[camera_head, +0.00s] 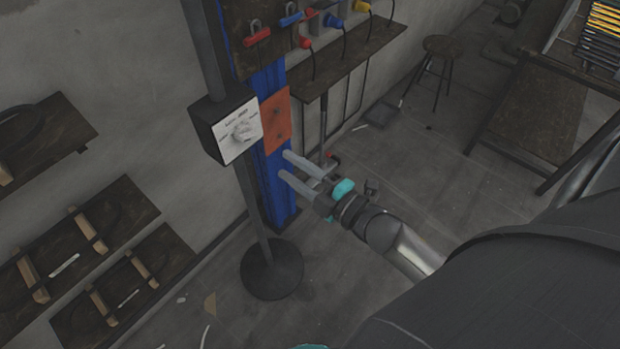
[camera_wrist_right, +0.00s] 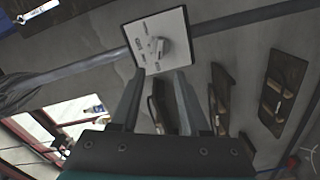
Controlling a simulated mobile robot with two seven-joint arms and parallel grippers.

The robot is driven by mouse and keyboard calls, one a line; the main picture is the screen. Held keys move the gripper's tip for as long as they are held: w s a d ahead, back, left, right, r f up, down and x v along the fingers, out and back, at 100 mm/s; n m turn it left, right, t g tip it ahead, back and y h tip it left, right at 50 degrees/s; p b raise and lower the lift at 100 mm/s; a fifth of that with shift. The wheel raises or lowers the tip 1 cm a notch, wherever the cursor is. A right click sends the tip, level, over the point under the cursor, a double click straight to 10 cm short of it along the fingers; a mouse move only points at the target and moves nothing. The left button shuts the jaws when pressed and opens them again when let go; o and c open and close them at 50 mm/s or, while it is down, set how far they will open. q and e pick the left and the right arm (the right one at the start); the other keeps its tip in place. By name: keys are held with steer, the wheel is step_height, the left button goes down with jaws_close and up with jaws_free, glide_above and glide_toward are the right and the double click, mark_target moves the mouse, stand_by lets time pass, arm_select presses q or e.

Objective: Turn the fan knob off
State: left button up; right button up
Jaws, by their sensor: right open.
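The fan knob (camera_head: 242,131) is a light knob on the white face of a dark control box (camera_head: 208,133) fixed to a pole. Printed labels surround it, too small to read. The knob (camera_wrist_right: 160,47) also shows in the right wrist view, at the top centre, beyond the fingertips. My right gripper (camera_head: 286,164) is open and empty, below and to the right of the box in the head view, apart from the knob. Its two fingers (camera_wrist_right: 156,80) point towards the box in the wrist view. My left gripper is not in view; only a teal bit shows at the bottom edge.
The pole stands on a round dark base (camera_head: 272,269). A blue post (camera_head: 270,180) with an orange plate (camera_head: 276,121) is close behind the gripper. A shelf (camera_head: 345,60) with coloured padlocks and plugs is above. Wooden racks (camera_head: 75,240) hang at left. A stool (camera_head: 441,46) stands at the back.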

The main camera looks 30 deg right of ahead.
steer(key=shift+v, duration=2.2)
steer(key=s+d+f+m+g+h+b, duration=0.1)
steer(key=s+f+m+g+h, duration=0.15)
steer(key=f, duration=0.65)
steer(key=s+d+f+m+g+h+b, duration=0.1)
steer(key=s+f+m+g+b, duration=0.15)
steer(key=f, duration=0.75)
steer(key=s+d+f+m+g+h+b, duration=0.15)
steer(key=f+m, duration=0.25)
steer(key=f, duration=0.5)
steer(key=s+a+f+m+g+b, duration=0.1)
steer(key=s+a+f+m+g, duration=0.1)
steer(key=s+f, duration=0.8)
steer(key=s+a+f+m+g+h+b, duration=0.1)
steer(key=s+a+f+m+g+b, duration=0.1)
steer(key=s+f+m+g, duration=0.2)
steer(key=s+f+g, duration=0.3)
steer(key=s+f, duration=0.3)
steer(key=s, duration=0.4)
steer(key=shift+s+a, duration=0.15)
steer(key=shift+s, duration=0.2)
